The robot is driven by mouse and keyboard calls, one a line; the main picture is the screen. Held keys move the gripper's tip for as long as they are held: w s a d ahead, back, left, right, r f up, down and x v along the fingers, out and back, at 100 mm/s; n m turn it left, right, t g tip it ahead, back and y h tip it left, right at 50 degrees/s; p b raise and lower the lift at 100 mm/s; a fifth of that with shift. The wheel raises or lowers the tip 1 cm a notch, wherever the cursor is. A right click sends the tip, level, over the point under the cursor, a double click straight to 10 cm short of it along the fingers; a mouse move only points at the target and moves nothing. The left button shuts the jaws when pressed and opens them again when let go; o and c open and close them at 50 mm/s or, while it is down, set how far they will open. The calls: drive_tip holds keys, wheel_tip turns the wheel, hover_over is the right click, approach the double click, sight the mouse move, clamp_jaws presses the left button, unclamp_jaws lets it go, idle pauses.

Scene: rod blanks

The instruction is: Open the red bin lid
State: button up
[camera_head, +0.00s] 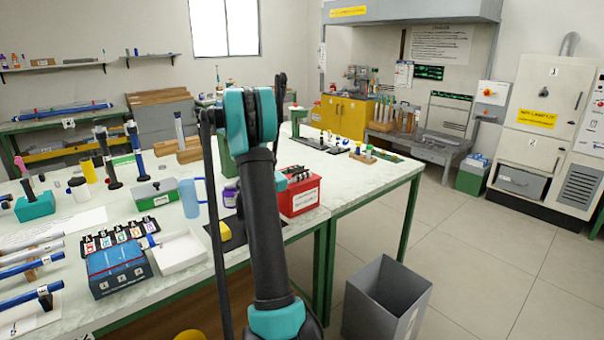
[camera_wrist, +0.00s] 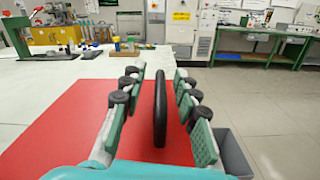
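The red bin (camera_head: 302,198) with a white label stands on the table near its front edge in the head view, partly hidden by my arm. Its flat red lid (camera_wrist: 75,135) fills the lower middle of the wrist view, close under my gripper. A black upright handle (camera_wrist: 160,112) shows in the wrist view between my fingers. My gripper (camera_wrist: 160,76) is open, with one finger on each side of the handle and a visible gap on both sides. In the head view my gripper is mostly hidden behind my arm, with a small part showing over the bin.
An open grey bin (camera_head: 388,300) stands on the floor right of the table. A blue box (camera_head: 118,270), a white tray (camera_head: 180,252) and a light blue mug (camera_head: 190,198) are on the table to the left.

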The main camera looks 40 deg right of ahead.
clamp_jaws()
idle(0.4)
